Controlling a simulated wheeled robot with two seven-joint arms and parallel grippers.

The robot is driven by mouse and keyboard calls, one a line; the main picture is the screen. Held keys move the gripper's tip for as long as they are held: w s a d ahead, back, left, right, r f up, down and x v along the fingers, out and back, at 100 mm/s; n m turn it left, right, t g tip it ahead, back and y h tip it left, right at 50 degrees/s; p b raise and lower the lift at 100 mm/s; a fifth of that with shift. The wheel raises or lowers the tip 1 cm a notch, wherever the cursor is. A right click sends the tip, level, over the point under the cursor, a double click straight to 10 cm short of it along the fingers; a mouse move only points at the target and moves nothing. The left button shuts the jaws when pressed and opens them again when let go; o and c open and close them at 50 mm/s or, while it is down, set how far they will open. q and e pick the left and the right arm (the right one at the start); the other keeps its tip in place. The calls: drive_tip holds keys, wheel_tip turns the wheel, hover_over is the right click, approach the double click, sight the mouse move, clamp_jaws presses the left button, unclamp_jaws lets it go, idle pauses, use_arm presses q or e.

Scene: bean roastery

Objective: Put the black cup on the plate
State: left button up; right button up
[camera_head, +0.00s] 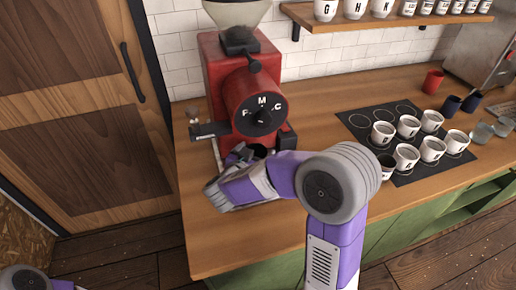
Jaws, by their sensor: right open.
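My right arm reaches left across the counter. My right gripper (248,154) is open, at the foot of the red grinder and well left of the plate. Dark shapes show around its fingers; I cannot tell whether one of them is a cup. My forearm hides part of the counter there. My left gripper is out of the picture; only a piece of my left arm shows at the bottom left.
The red grinder (222,84) stands on the wooden counter (209,245). A red cup (433,82), two dark blue cups (450,104) and glasses (481,132) stand right of the plate. A shelf (388,21) holds lettered cups. The counter between grinder and plate is partly clear.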

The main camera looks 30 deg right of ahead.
drive_tip(key=p+v, duration=0.2)
drive_tip(key=v, duration=0.7)
drive_tip(key=shift+s+a, duration=0.2)
drive_tip(key=shift+a, duration=0.1)
